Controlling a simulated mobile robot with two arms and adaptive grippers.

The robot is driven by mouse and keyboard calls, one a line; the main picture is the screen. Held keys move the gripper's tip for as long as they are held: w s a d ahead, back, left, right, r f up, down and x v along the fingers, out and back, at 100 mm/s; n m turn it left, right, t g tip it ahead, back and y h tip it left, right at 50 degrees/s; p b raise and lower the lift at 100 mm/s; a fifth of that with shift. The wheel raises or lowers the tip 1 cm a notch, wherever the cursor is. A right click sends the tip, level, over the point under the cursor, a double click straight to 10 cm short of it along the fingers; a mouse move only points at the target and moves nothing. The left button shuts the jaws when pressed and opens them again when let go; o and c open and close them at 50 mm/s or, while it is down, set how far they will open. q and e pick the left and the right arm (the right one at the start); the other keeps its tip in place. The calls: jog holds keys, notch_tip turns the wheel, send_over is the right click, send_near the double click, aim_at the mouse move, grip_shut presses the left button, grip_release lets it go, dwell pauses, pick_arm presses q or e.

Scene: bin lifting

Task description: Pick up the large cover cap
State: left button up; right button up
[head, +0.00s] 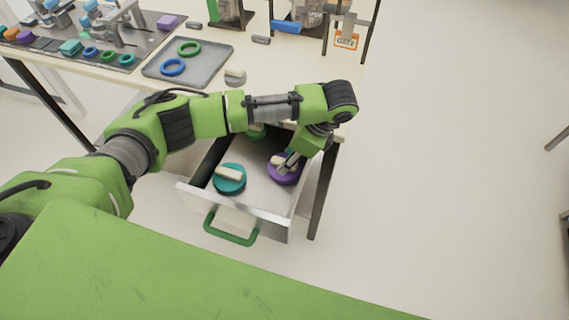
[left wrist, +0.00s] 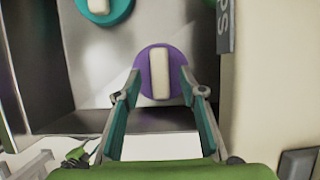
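An open drawer (head: 262,205) under the table holds round caps with cream bar handles. A purple cap (head: 283,175) lies at its right, a teal cap (head: 229,179) at its left, and a green cap (head: 256,132) farther back, mostly hidden by my arm. I cannot tell for sure which is the large cover cap. My left gripper (head: 288,161) reaches down over the purple cap. In the left wrist view, its open fingers (left wrist: 160,78) stand either side of the purple cap (left wrist: 142,72) and its handle, apart from the handle. The teal cap (left wrist: 122,8) is at the top edge. My right gripper is not in view.
The drawer walls and front with its green handle (head: 231,238) surround the caps closely. On the table above are a grey tray (head: 205,70) with a green and a blue ring, and a small cream-and-grey piece (head: 235,77). The floor at right is clear.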

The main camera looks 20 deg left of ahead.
pick_arm(q)
jog(key=shift+a+f, duration=0.25)
jog(key=shift+f, duration=0.4)
grip_shut()
jog(key=shift+r, duration=0.1)
